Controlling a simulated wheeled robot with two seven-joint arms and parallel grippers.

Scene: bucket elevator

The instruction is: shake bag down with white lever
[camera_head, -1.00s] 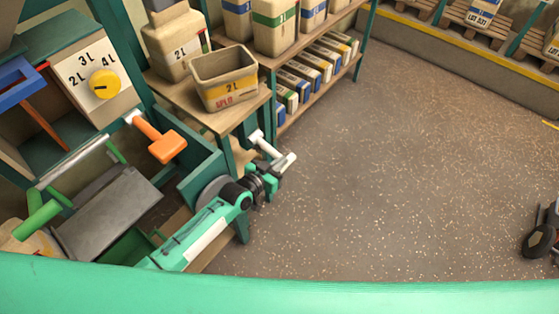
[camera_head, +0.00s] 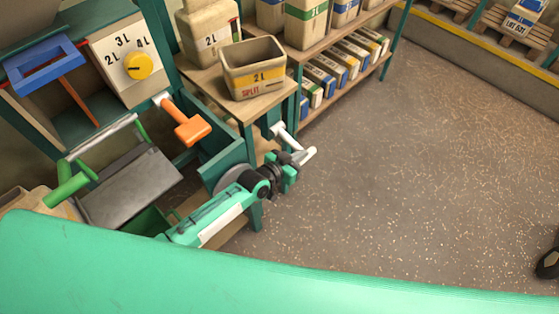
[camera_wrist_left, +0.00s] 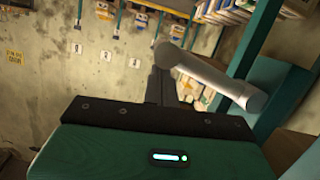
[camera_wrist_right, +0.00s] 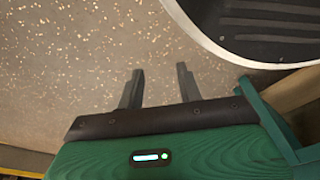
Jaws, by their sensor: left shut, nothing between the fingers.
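The white lever (camera_head: 286,138) juts out from the green frame beside the small table in the head view. It also shows in the left wrist view (camera_wrist_left: 215,78), slanting down to the right to a rounded end. My left gripper (camera_head: 294,168) is right at the lever's outer end in the head view. Its fingers (camera_wrist_left: 165,88) are shut and empty, left of the lever; I cannot tell whether they touch it. My right gripper (camera_wrist_right: 158,86) is open and empty above the floor. I cannot tell which bag the lever acts on.
An orange lever (camera_head: 190,127), a green handle (camera_head: 70,183), a blue handle (camera_head: 45,65) and a yellow dial (camera_head: 138,66) are on the machine at left. A shelf (camera_head: 345,38) with bags stands behind.

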